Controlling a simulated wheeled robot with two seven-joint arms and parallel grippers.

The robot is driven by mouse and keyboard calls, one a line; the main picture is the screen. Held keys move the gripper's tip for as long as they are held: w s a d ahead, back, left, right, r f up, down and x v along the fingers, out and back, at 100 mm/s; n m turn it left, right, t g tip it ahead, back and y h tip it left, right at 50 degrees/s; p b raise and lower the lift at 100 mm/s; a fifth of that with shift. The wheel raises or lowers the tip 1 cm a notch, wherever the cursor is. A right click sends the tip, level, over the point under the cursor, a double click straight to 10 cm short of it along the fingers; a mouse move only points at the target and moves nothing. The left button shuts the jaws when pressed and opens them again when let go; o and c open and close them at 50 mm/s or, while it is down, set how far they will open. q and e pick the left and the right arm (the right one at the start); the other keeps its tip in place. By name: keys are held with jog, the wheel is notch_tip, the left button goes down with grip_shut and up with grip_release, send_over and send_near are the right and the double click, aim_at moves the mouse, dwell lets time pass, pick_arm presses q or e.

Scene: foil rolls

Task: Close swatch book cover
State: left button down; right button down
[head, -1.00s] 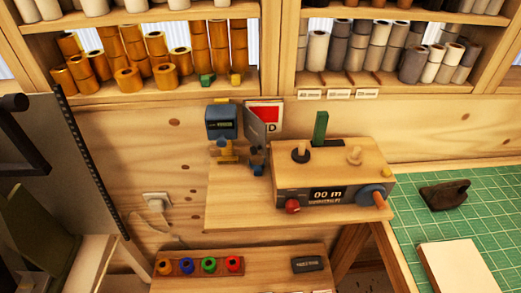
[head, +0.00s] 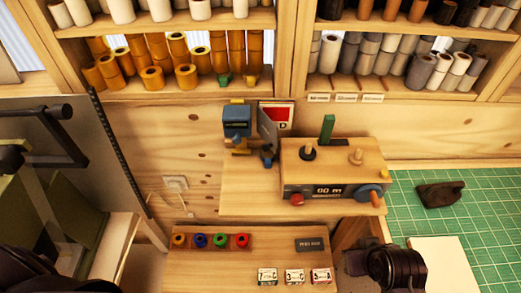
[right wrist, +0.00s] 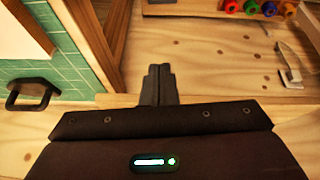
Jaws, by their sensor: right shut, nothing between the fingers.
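No thing in view is plainly marked as the swatch book. A grey upright panel (head: 267,124) stands at an angle beside a red and white card (head: 277,113) with a letter D, behind the wooden meter box; these may be its cover and page, but I cannot tell. A pale flat block (head: 446,263) also lies on the green mat at the lower right. My right gripper (right wrist: 158,84) is shut and empty in the right wrist view, well apart from the panel. In the head view my dark right arm shows at the lower right. My left gripper is not in view.
The wooden meter box (head: 332,170) has knobs and a crank. A blue device (head: 237,122) stands left of the panel. A lower shelf (head: 215,267) holds coloured rings and small boxes. Shelves of foil rolls (head: 178,50) run above. A dark-handled tool (head: 440,193) lies on the mat.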

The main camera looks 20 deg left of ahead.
jog(key=w+a+r+n+t+y, duration=0.1)
jog(key=w+a+r+n+t, duration=0.1)
jog(key=a+n, duration=0.2)
jog(key=w+a+r+n+t+y, duration=0.2)
jog(key=a+n+t, duration=0.1)
jog(key=a, duration=0.6)
jog(key=w+a+r+n+t+y, duration=0.1)
jog(key=w+a+r+n+t, duration=0.1)
jog(key=a+n, duration=0.3)
jog(key=shift+w+a+r+y, duration=0.15)
jog(key=shift+a+r+y, duration=0.1)
jog(key=shift+a, duration=0.25)
jog(key=shift+w+a+r+y, duration=0.15)
jog(key=shift+a+r, duration=0.1)
jog(key=shift+a, duration=0.25)
jog(key=s+a+r+n+t+y, duration=0.1)
jog(key=s+a+n+t+y, duration=0.15)
jog(key=a+n, duration=0.35)
jog(key=w+a+b, duration=0.2)
jog(key=w+b, duration=0.4)
jog(key=w, duration=0.5)
jog(key=shift+r+n+t+b, duration=0.15)
jog(key=shift+n+t+b, duration=0.15)
jog(key=shift+n+t, duration=0.15)
jog(key=shift+a, duration=0.1)
